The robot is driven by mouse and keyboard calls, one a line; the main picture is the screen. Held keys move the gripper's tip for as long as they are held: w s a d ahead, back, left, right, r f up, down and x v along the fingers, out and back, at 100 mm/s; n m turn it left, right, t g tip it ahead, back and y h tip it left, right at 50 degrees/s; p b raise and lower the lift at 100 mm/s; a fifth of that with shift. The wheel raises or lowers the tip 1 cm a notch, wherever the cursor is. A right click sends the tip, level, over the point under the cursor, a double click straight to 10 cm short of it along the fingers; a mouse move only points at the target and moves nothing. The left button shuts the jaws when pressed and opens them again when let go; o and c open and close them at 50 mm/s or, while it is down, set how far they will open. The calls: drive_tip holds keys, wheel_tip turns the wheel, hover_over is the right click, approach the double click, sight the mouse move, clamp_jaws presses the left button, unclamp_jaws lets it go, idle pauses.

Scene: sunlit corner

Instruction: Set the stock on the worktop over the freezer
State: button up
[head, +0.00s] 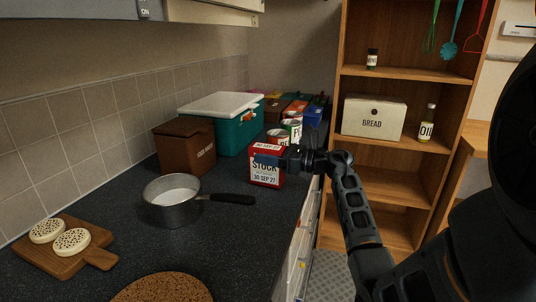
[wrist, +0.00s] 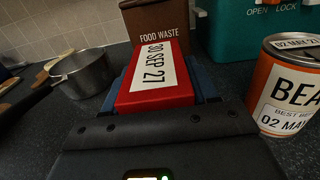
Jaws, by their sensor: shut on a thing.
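The stock (head: 265,172) is a red box with a white label that reads STOCK and 30 SEP 27. My gripper (head: 272,158) is shut on it, with blue fingers on its sides. In the wrist view the stock (wrist: 155,85) lies between the fingers of my gripper (wrist: 163,75). The box is upright at the right part of the dark speckled worktop (head: 240,235). I cannot tell whether its base touches the surface. White fronts, perhaps the freezer (head: 301,245), show below the worktop's right edge, partly hidden by my arm.
Close behind the stock stand cans (head: 292,130), including a beans can (wrist: 285,85). A brown food waste box (head: 184,150) and teal cooler (head: 235,133) stand behind left. A saucepan (head: 172,205) points its handle towards the stock. Wooden shelves (head: 390,196) stand right.

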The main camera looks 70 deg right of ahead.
drive_tip(key=shift+f, duration=0.2)
drive_tip(key=o, duration=1.2)
drive_tip(key=shift+o, duration=0.2)
drive_tip(key=shift+r, duration=0.1)
drive_tip(key=shift+r, duration=0.15)
drive_tip(key=s+b, duration=0.2)
drive_tip(key=s, duration=1)
